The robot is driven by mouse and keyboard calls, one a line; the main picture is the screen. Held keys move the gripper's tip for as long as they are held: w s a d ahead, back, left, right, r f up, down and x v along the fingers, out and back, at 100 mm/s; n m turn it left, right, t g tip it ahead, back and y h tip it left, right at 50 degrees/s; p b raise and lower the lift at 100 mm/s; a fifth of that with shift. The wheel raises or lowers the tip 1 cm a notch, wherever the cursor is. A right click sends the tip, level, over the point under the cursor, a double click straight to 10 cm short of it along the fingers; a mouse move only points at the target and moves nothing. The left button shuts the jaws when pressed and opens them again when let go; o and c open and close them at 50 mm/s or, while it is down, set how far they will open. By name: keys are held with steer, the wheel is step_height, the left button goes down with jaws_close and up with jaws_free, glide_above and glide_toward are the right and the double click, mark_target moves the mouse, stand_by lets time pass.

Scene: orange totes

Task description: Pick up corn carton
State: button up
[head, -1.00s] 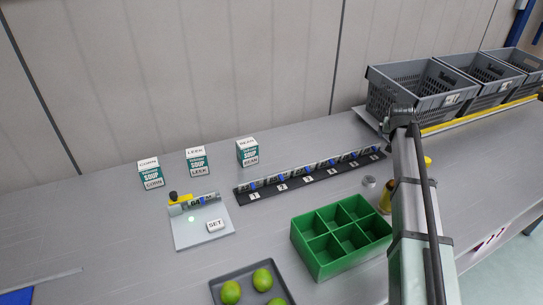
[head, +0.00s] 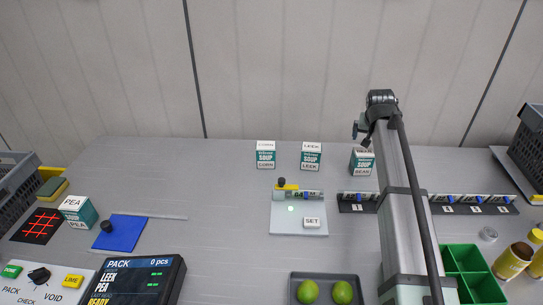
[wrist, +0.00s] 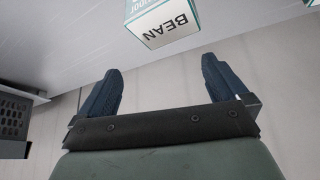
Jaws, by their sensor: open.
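The corn carton (head: 265,155) is a small white and teal soup box. It stands upright at the back of the grey table in the head view, left of the leek carton (head: 311,156) and the bean carton (head: 362,162). In the wrist view my gripper (wrist: 160,85) has its two dark blue fingers spread wide with nothing between them. The bean carton also shows in the wrist view (wrist: 165,22), beyond the fingertips and apart from them. The corn carton is out of the wrist view. In the head view my arm partly covers the bean carton's right side, and the fingers are hidden.
A device with a SET button (head: 312,222) stands in front of the cartons. A numbered black rack (head: 470,210) runs behind my arm. A pea carton (head: 78,211), blue mat (head: 122,233) and PACK display (head: 135,280) are at left. A green divided bin (head: 478,287) is at front right.

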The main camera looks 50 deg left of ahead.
steer(key=s+a, duration=0.4)
steer(key=s+a+r+n+g, duration=0.1)
steer(key=s+a, duration=0.4)
steer(key=s+a+n, duration=0.1)
steer(key=s+a, duration=0.3)
steer(key=shift+s+a+r+y, duration=0.25)
steer(key=shift+s+a+y, duration=0.05)
steer(key=shift+s, duration=0.05)
steer(key=n+g, duration=0.2)
glide_toward(266, 153)
steer(key=w+a, duration=0.1)
steer(key=x, duration=1.3)
steer(key=shift+w+a+r, duration=0.1)
steer(key=shift+w+a, duration=0.2)
steer(key=shift+a, duration=0.1)
steer(key=shift+t, duration=0.3)
steer(key=c, duration=1.2)
